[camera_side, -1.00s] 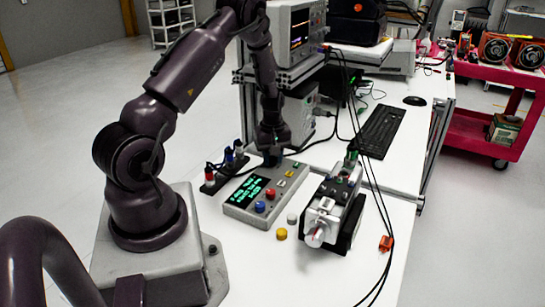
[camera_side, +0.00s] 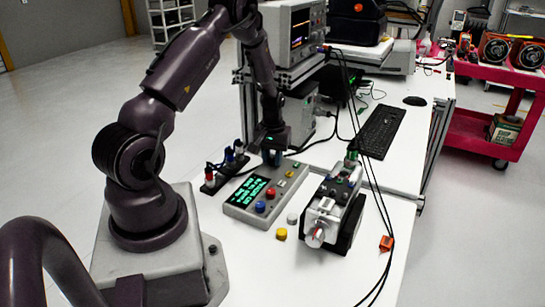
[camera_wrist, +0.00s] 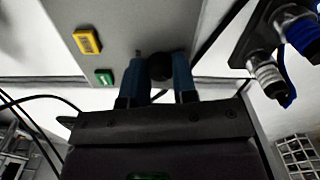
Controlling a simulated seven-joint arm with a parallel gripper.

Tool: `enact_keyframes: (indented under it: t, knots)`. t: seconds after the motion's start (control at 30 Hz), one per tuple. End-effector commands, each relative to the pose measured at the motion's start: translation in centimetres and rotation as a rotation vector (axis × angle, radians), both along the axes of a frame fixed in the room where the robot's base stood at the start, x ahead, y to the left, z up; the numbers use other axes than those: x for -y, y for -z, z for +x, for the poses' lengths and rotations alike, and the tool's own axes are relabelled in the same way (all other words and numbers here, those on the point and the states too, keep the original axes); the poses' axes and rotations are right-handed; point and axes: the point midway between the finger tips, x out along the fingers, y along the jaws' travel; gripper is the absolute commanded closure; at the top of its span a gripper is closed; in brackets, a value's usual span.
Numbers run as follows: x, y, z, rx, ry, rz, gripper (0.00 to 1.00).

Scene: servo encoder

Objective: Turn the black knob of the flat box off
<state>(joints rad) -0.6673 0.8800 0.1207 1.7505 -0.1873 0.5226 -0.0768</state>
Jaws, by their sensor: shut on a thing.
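The flat box (camera_side: 240,212) is a grey box with a green-lit display, lying on the white bench beside my arm's base. It also shows in the wrist view (camera_wrist: 128,18). The black knob (camera_wrist: 160,66) sits near the box's edge in the wrist view. My gripper (camera_wrist: 158,75) has its two blue fingers on either side of the knob and is shut on it. In the side view my gripper (camera_side: 271,158) points down at the far end of the box, and the knob is hidden there. I cannot read the knob's angle.
A red and a blue button sit on the box, with a yellow (camera_wrist: 87,42) and a green switch (camera_wrist: 104,77) near the knob. A rack of connectors (camera_side: 225,165) stands close on the left. A silver-and-black device (camera_side: 332,212) and loose caps lie to the right.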

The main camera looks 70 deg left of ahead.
Motion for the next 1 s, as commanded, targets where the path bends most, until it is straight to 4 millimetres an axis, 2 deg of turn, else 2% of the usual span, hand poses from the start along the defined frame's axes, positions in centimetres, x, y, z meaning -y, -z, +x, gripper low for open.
enact_keyframes:
  t: [0.33, 0.37, 0.47, 0.8, 0.87, 1.0]
  knots:
    - [-0.1, -0.1, 0.0, 0.001, 0.002, 0.002, 0.98]
    - [-0.1, -0.1, 0.0, 0.001, 0.001, 0.002, 0.72]
    - [-0.1, -0.1, 0.0, 0.001, 0.001, 0.002, 0.49]
    - [-0.1, -0.3, 0.0, 0.001, 0.002, 0.002, 0.48]
    - [-0.1, -0.9, 0.1, 0.003, 0.002, 0.003, 0.48]
    - [-0.1, -3.2, 0.1, 0.004, 0.004, 0.004, 0.48]
